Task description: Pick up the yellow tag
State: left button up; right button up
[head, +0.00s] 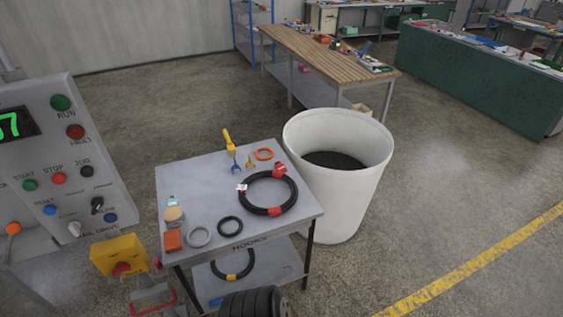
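A small yellow piece (250,162), which looks like the yellow tag, lies near the back edge of the grey table (180,180). It lies between a yellow-handled tool (229,141) and an orange ring (264,154). It is too small to make out its exact shape. A yellow band (232,277) also shows on a black hose coil on the table's lower shelf. Neither of my grippers is in the head view.
On the tabletop are a large black hose coil (246,203) with red bands, smaller rings, an orange block (173,240) and a jar (174,216). A white bin (335,200) stands close at the right. A control panel (62,165) stands at the left.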

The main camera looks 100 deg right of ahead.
aim_at(250, 163)
jog(key=z, duration=2.95)
